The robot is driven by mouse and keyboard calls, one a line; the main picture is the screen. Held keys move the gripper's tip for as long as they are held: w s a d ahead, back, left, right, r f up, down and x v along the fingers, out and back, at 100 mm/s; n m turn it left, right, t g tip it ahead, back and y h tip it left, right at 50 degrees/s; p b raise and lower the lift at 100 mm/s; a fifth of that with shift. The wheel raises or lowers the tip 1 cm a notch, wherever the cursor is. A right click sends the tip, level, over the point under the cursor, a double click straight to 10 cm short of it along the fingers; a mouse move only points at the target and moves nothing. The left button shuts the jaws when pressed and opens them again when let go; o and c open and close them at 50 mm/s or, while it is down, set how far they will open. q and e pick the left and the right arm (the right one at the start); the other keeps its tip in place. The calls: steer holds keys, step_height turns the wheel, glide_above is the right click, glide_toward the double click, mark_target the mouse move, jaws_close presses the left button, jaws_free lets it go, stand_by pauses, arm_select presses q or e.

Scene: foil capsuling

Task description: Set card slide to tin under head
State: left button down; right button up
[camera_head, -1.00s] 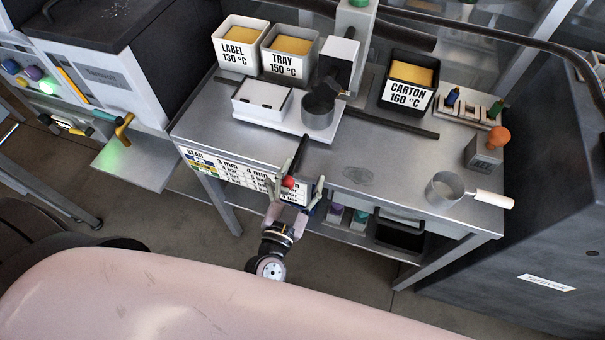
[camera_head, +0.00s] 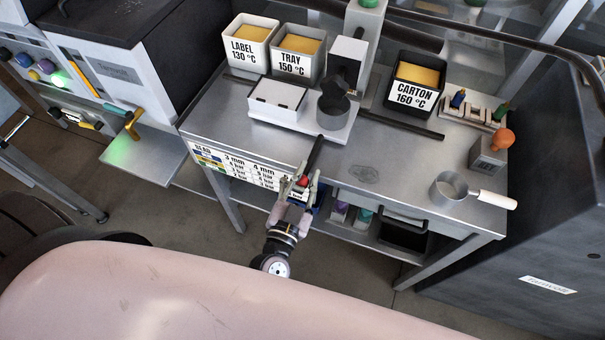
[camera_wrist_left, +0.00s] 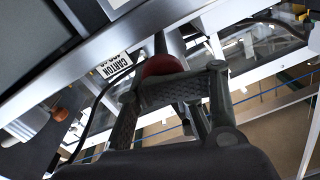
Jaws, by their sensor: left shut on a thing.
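The card slide is a pale plate (camera_head: 311,128) on the bench, carrying a white box (camera_head: 277,98) and a dark grey tin (camera_head: 333,113). The tin is at the plate's right end, by the dark lower part of the head (camera_head: 346,64); exact alignment is hard to tell. A black lever (camera_head: 316,152) reaches from near the slide over the front edge and ends in a red knob (camera_head: 303,181). My left gripper (camera_head: 301,187) is shut on the knob. The knob (camera_wrist_left: 163,68) also shows between the fingers in the left wrist view. My right gripper is not in view.
LABEL (camera_head: 248,52), TRAY (camera_head: 294,62) and CARTON (camera_head: 407,93) bins stand at the back. A handled pan (camera_head: 449,190) and an orange-knobbed grey block (camera_head: 488,154) are at the right. The bench front-centre is mostly clear; a shelf holds items below.

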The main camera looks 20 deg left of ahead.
arm_select(q)
steer(key=shift+w+d+f, duration=0.15)
steer(key=shift+w+d, duration=0.2)
steer(key=c, duration=1.8)
jaws_free()
steer(key=shift+d, duration=0.1)
steer(key=shift+o, duration=0.7)
steer(key=shift+w+d+f, duration=0.15)
steer(key=shift+w, duration=0.2)
steer(key=o, duration=0.6)
steer(key=shift+w+d+f, duration=0.1)
steer(key=shift+w+d, duration=0.15)
steer(key=shift+w, duration=0.2)
steer(key=shift+c, duration=0.2)
steer(key=shift+a, duration=0.15)
steer(key=shift+a, duration=0.1)
